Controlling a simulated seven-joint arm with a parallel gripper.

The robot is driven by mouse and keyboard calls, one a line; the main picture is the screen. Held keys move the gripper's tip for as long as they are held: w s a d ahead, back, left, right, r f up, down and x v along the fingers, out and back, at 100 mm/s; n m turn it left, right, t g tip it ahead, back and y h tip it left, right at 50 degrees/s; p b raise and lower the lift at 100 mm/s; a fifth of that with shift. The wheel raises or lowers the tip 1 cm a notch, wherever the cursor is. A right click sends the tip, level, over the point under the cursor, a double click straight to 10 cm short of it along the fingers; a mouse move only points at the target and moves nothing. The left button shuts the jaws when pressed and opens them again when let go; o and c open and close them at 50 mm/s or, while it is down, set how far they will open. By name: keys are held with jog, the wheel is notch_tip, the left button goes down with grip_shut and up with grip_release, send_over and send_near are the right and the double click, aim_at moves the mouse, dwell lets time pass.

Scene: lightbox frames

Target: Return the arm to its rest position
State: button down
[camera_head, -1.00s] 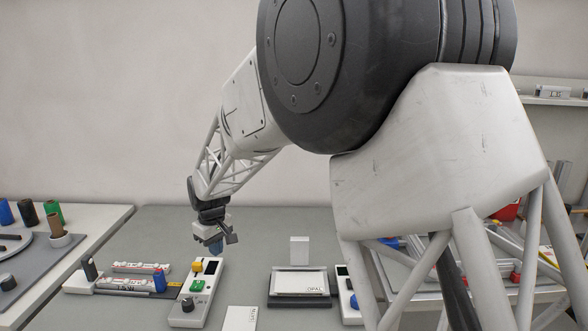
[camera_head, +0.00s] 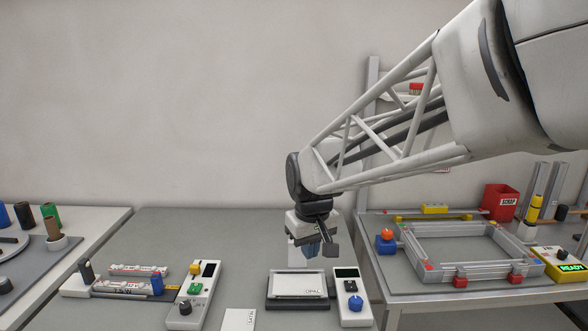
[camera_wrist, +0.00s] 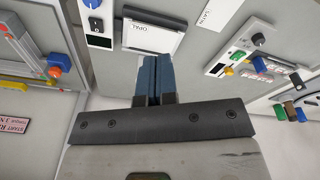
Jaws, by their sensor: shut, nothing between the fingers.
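My gripper (camera_head: 313,250) hangs from my arm above the back of the grey table, pointing down, over the area behind the OPAL panel. In the wrist view its two blue fingers (camera_wrist: 154,78) are pressed together with nothing between them. The white OPAL panel (camera_head: 299,284) lies in a dark holder and also shows in the wrist view (camera_wrist: 150,38). A pale upright block stands behind the panel, mostly hidden by my gripper.
A control box (camera_head: 350,297) with a blue knob stands right of the panel; another box (camera_head: 192,295) stands left. The right table holds a grey frame (camera_head: 470,254), a READY box (camera_head: 562,264) and a red SCRAP bin (camera_head: 501,202).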

jog(key=s+d+m, duration=0.2)
jog(key=s+d, duration=0.5)
jog(key=s, duration=0.4)
jog(key=s+d+f+m+t, duration=0.1)
jog(key=s+d+m, duration=0.2)
jog(key=s+d, duration=0.5)
jog(key=s, duration=0.4)
jog(key=shift+s+f+m+h, duration=0.25)
jog(key=shift+s+m+h, duration=0.05)
jog(key=shift+w+r, duration=0.1)
jog(key=shift+w, duration=0.05)
